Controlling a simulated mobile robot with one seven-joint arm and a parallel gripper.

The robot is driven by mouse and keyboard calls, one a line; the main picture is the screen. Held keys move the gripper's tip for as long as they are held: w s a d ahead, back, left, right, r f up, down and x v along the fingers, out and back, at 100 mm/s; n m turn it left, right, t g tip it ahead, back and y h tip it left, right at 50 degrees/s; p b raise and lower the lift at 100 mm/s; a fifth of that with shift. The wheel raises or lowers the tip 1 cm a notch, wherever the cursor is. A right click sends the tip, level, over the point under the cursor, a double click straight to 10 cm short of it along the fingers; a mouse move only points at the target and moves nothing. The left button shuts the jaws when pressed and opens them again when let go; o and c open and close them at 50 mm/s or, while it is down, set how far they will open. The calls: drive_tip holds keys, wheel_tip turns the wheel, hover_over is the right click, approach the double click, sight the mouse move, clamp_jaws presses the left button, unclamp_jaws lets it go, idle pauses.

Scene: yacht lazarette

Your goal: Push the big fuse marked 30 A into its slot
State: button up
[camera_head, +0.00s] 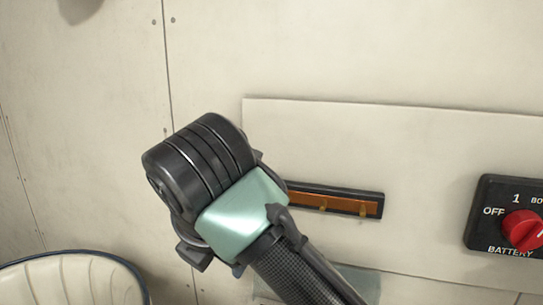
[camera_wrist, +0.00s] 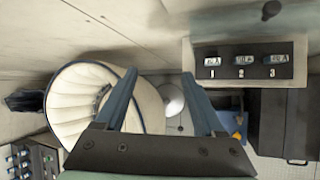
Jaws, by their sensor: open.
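In the wrist view a black holder (camera_wrist: 244,65) on a pale board has three positions numbered 1, 2 and 3. The ratings are too small to read surely, so I cannot tell which fuse is marked 30 A. My gripper (camera_wrist: 160,73) is open, with nothing between its fingers. The holder lies to the right of the fingers, apart from them. In the head view my wrist hides the fingers and the holder is not seen.
A round cream cushioned seat (camera_wrist: 85,97) lies left of and behind the fingers. A dark panel with several small switches (camera_wrist: 28,160) is at lower left. In the head view an orange strip in a black frame (camera_head: 367,208) and a red battery switch (camera_head: 522,230) are on the wall board.

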drive_tip(key=a+r+m+t+y, duration=0.4)
drive_tip(key=r, duration=0.4)
drive_tip(key=a+r+m+t+y, duration=0.3)
drive_tip(key=a+r+m+t, duration=0.15)
drive_tip(key=r, duration=0.25)
drive_tip(key=s+d+r+m+t+h, duration=0.4)
drive_tip(key=s+d+r+m+t, duration=0.2)
drive_tip(key=m, duration=0.5)
drive_tip(key=s+d+r+m+t+h, duration=0.4)
drive_tip(key=s+d+r+m+t, duration=0.2)
drive_tip(key=d+m, duration=0.4)
drive_tip(key=shift+s+r+m, duration=0.25)
drive_tip(key=shift+s+m, duration=0.05)
drive_tip(key=shift+m, duration=0.05)
